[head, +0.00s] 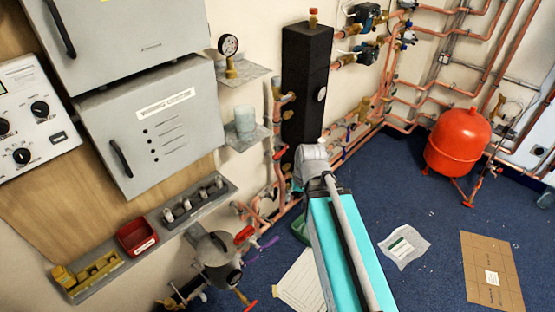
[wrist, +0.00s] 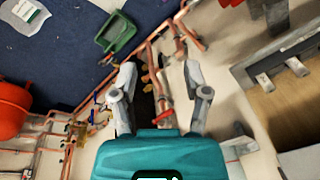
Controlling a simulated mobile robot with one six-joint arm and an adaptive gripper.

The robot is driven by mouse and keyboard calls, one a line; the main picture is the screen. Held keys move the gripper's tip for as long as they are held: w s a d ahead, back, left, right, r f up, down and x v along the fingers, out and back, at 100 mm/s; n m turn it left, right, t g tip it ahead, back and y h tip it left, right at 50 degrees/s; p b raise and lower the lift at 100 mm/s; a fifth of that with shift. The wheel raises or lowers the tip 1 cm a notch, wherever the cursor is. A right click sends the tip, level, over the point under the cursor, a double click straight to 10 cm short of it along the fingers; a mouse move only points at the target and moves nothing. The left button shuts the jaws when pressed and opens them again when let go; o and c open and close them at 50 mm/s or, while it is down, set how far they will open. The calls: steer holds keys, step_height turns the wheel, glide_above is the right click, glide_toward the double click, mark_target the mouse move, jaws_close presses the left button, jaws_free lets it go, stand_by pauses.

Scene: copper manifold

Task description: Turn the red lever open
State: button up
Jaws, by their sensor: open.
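My gripper (wrist: 160,85) is open in the wrist view, with its two grey fingers spread apart and nothing held between them. Copper pipes run beyond and between the fingers. A small red lever (wrist: 164,115) shows between the fingers, close to the teal gripper body in the picture; its distance is hard to judge. In the head view a red lever (head: 280,152) sits on the copper pipework left of the black column. I cannot tell which lever is meant.
The black column (head: 306,85) stands against the wall beside the pipes. A red round tank (head: 458,142) is at the right. A shelf with a red bin (head: 137,237) is at the left.

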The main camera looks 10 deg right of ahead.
steer(key=w+a+f+m+t+y+b, duration=0.15)
steer(key=w+f+m+t+b, duration=0.3)
steer(key=w+b, duration=0.5)
steer(key=w+f+m+t+y+b, duration=0.35)
steer(key=w+f+t+b, duration=0.2)
steer(key=w+b, duration=0.35)
steer(key=d+m+t+b, duration=0.1)
steer(key=m+b, duration=0.1)
steer(key=w+d+m+t+h+b, duration=0.1)
steer(key=d+m+t+b, duration=0.1)
steer(key=w+d+m+t+h+b, duration=0.1)
steer(key=d+b, duration=0.1)
steer(key=shift+w+f+m+t+b, duration=0.1)
steer(key=shift+f+m+t+b, duration=0.2)
steer(key=shift+m, duration=0.1)
steer(key=shift+w, duration=0.1)
